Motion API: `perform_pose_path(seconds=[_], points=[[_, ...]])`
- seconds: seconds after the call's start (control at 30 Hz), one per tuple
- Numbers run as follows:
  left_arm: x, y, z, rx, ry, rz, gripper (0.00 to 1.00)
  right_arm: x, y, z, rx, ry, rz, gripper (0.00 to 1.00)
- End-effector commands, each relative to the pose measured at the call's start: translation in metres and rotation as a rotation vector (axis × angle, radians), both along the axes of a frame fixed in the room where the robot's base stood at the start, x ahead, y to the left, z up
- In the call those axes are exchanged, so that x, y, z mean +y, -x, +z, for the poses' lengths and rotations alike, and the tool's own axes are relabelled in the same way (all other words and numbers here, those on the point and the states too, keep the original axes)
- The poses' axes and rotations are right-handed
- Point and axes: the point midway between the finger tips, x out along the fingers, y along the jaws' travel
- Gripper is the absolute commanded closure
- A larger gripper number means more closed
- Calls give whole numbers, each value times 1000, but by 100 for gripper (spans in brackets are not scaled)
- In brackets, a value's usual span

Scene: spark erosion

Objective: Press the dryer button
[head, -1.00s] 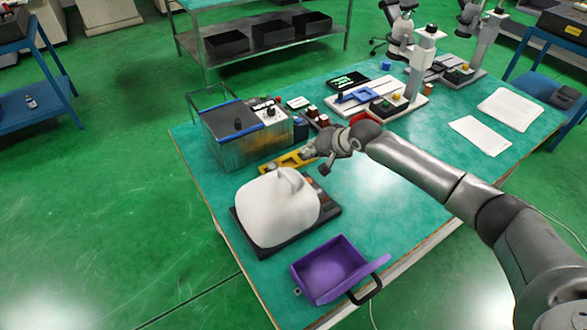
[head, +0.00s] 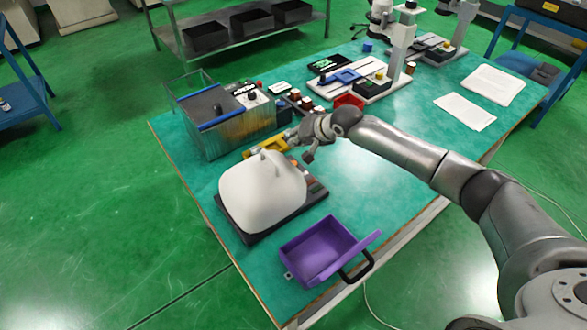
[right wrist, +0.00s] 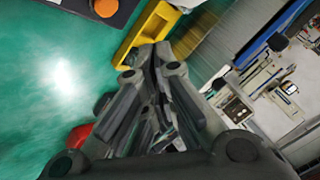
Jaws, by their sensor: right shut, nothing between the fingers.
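The dryer appears to be the white rounded dome (head: 262,190) on a dark base (head: 258,234) near the table's front left. Small coloured buttons (head: 310,182) sit along the base's right side, partly too small to tell apart. An orange round button (right wrist: 105,8) on a dark panel shows at the top of the right wrist view. My right gripper (head: 297,144) is above the table just behind the dome, apart from the buttons. Its fingers (right wrist: 155,68) are shut and empty, beside a yellow holder (right wrist: 148,32). My left gripper is not in view.
A clear tank with a grey lid (head: 228,122) stands behind the dryer. A purple tray (head: 318,252) with a black handle lies in front. A red bin (head: 348,102) is beyond my right wrist. The teal table (head: 385,185) is bare right of the dryer.

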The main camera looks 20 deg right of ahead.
Motion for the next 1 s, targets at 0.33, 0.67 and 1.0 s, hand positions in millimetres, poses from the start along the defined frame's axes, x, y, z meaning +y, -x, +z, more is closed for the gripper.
perform_pose_path(seconds=[0.33, 0.67, 1.0], points=[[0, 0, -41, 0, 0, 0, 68, 0, 0, -46, 0, -2, -1, 100], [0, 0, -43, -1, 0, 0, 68, 0, 0, -54, 0, -1, 1, 100], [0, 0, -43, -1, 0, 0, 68, 0, 0, -54, -1, 0, -1, 100]])
